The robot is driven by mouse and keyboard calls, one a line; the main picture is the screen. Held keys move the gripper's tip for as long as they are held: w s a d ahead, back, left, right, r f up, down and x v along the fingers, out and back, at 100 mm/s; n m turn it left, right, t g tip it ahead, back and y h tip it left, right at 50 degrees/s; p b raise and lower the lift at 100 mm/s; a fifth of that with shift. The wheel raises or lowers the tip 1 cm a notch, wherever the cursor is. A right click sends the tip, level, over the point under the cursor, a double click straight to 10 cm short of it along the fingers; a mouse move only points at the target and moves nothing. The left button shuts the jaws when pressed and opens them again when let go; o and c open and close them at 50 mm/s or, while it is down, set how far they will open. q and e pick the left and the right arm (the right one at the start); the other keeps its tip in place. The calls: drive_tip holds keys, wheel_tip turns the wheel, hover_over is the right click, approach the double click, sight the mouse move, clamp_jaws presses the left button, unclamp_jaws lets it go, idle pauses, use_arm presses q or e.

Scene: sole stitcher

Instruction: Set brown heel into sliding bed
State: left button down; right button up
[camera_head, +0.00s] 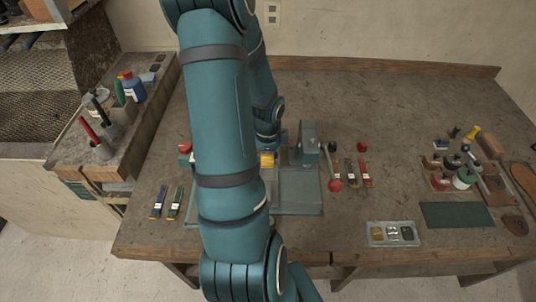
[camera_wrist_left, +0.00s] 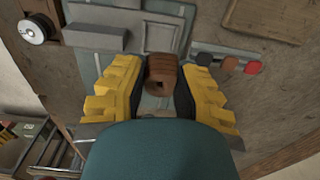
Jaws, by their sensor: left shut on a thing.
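My left gripper (camera_wrist_left: 163,84) has its yellow fingers closed on either side of the brown heel (camera_wrist_left: 163,70), a small ridged brown block with a dark hole, in the left wrist view. The heel is held over the green-grey sole stitcher (camera_wrist_left: 97,38). A square grey frame (camera_wrist_left: 165,37), possibly the sliding bed, lies just beyond the heel; I cannot tell whether they touch. In the head view my left arm hides much of the stitcher (camera_head: 308,143); only a bit of yellow finger (camera_head: 267,160) shows, and the heel is hidden. My right gripper is not in view.
A parts tray (camera_head: 393,244) sits near the bench's front edge. A green mat (camera_head: 457,215) and several tools and jars lie at right. Several coloured handled tools lie beside the stitcher. A side shelf (camera_head: 75,165) holds bottles.

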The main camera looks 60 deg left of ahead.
sight(268, 173)
use_arm(q)
drive_tip(key=shift+f+b, duration=0.3)
drive_tip(key=shift+f, duration=0.3)
drive_tip(key=shift+f+b, duration=1.05)
drive_tip(key=shift+f, duration=0.45)
drive_tip(key=shift+f+b, duration=0.5)
drive_tip(key=shift+f, duration=0.4)
drive_tip(key=shift+r, duration=0.1)
drive_tip(key=shift+f, duration=0.6)
drive_tip(key=c, duration=1.1)
unclamp_jaws()
drive_tip(key=shift+c, duration=0.2)
